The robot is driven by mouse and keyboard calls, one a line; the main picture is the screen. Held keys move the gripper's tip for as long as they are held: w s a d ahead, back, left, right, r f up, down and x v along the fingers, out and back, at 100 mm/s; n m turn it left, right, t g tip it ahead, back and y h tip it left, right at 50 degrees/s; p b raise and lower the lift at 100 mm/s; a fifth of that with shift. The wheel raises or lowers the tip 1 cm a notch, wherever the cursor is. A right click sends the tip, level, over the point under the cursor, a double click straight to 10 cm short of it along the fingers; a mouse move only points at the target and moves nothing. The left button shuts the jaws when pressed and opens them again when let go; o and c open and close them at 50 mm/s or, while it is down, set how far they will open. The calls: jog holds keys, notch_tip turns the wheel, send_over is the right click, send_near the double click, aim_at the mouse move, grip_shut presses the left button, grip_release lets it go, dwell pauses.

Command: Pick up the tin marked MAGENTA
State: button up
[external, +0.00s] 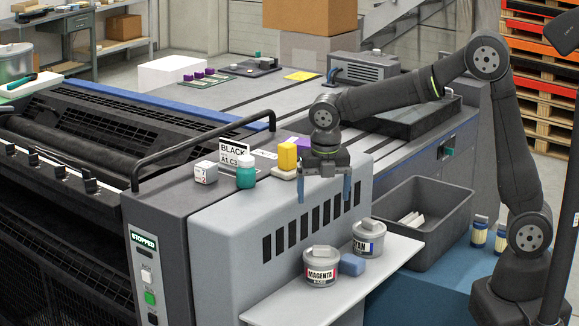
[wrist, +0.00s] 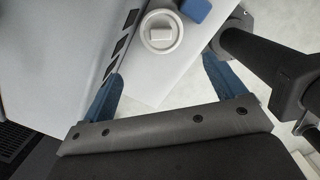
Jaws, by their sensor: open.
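The tin marked MAGENTA (external: 321,272) stands upright on a white shelf at the front of the machine, a grey tin with a red-banded label and a pale lid with a raised block. A tin marked CYAN, its first letter hidden (external: 369,241), stands behind it to the right. My gripper (external: 325,192) is open and empty, above the shelf and the tins, with its blue fingers spread. In the wrist view one round pale lid (wrist: 161,32) shows beyond the open fingers (wrist: 160,90); its label is not visible there.
A blue block (external: 351,264) lies against or very near the MAGENTA tin's right side; it also shows in the wrist view (wrist: 196,9). The shelf (external: 290,306) is bare at its front left. The vented machine wall (external: 225,240) rises behind it. A grey bin (external: 430,245) stands to the right.

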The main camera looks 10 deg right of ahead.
aim_at(321, 247)
jog(key=f, duration=0.5)
jog(key=w+f, duration=0.1)
jog(key=f, duration=0.9)
jog(key=shift+w+f, duration=0.1)
jog(key=shift+w, duration=0.1)
notch_tip(321, 247, down, 5)
jog(key=shift+w+f, duration=0.1)
jog(key=shift+w, duration=0.05)
jog(key=c, duration=1)
jog(key=shift+c, duration=0.4)
jog(key=shift+r, duration=0.2)
